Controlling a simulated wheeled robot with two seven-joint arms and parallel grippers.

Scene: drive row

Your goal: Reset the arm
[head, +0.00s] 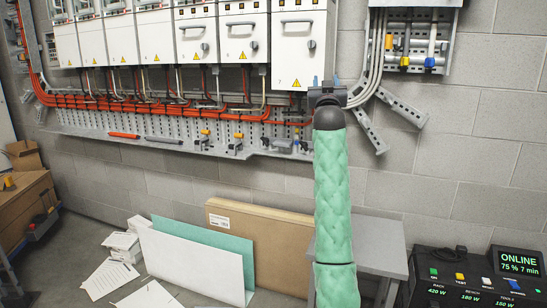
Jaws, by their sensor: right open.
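My right arm rises through the middle right of the head view in a quilted green sleeve with a dark rounded wrist. My right gripper (327,92) is at its top, dark and small, just below the lower edge of the last white drive cabinet (299,48). The wrist hides part of the gripper. I see nothing held in it, and it is open. I cannot tell whether it touches the cabinet or the cables. My left gripper is not in view.
Orange cables (180,108) run under the row of cabinets above a perforated grey shelf (180,142). A grey table (375,243) stands behind my arm. A black power unit (460,280) is at lower right.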

